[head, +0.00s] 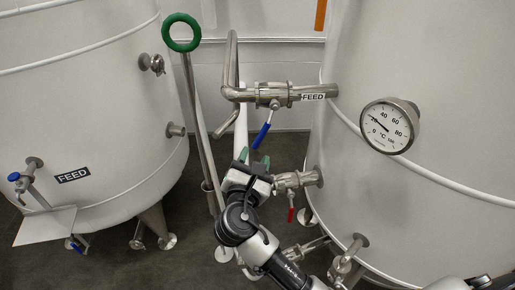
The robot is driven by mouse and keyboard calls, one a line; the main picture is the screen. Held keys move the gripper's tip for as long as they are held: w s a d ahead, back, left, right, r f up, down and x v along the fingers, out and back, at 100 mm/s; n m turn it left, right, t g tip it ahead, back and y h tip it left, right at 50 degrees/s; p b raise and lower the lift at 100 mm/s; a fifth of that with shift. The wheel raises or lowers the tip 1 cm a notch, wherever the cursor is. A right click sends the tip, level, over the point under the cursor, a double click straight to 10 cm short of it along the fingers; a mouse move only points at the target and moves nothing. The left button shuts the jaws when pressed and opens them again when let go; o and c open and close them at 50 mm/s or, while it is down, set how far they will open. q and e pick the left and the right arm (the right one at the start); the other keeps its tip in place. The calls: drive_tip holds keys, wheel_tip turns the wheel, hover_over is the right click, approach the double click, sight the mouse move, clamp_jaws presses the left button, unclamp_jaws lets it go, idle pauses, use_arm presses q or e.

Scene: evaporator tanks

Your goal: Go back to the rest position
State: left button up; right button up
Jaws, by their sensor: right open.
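My right gripper (254,158) is in the middle of the head view, at the end of my arm, which comes in from the lower right. Its two green-tipped fingers are apart, with nothing seen between them. It appears just below the blue lever (262,135) of the upper FEED valve (275,95) and left of a lower valve (287,181) with a red lever (290,214). I cannot tell whether the fingers touch the blue lever. My left gripper is not in view.
A large white tank (430,180) with a dial thermometer (389,126) stands on the right. Another white tank (90,110) stands on the left. A steel pole with a green ring (181,32) rises between them. Dark floor (175,262) shows at the bottom.

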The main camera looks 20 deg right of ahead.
drive_tip(key=shift+s+a, duration=0.35)
drive_tip(key=shift+s, duration=0.25)
drive_tip(key=shift+f, duration=0.1)
wheel_tip(320, 180, down, 23)
drive_tip(key=m+g+y, duration=0.2)
drive_tip(key=g+y, duration=0.2)
drive_tip(key=y, duration=0.1)
drive_tip(key=s+d+f+m+g+y, duration=0.1)
drive_tip(key=s+f+m+g, duration=0.1)
drive_tip(key=s+f, duration=0.5)
drive_tip(key=s+d+f+m+g+y, duration=0.1)
drive_tip(key=s+f+m+g, duration=0.1)
drive_tip(key=f, duration=0.8)
drive_tip(key=s+d+f+m+g, duration=0.2)
drive_tip(key=s+f+m, duration=0.3)
drive_tip(key=s, duration=0.6)
drive_tip(key=s+d+f+m+g+y, duration=0.1)
drive_tip(key=s+d+f+m+g, duration=0.1)
drive_tip(key=s+f+m, duration=0.4)
drive_tip(key=s+d+f+m+g+y, duration=0.1)
drive_tip(key=s+d+f+m+g, duration=0.2)
drive_tip(key=s, duration=1.3)
wheel_tip(320, 180, down, 5)
drive_tip(key=m, duration=0.2)
drive_tip(key=shift+s+m, duration=0.3)
drive_tip(key=shift+s, duration=0.1)
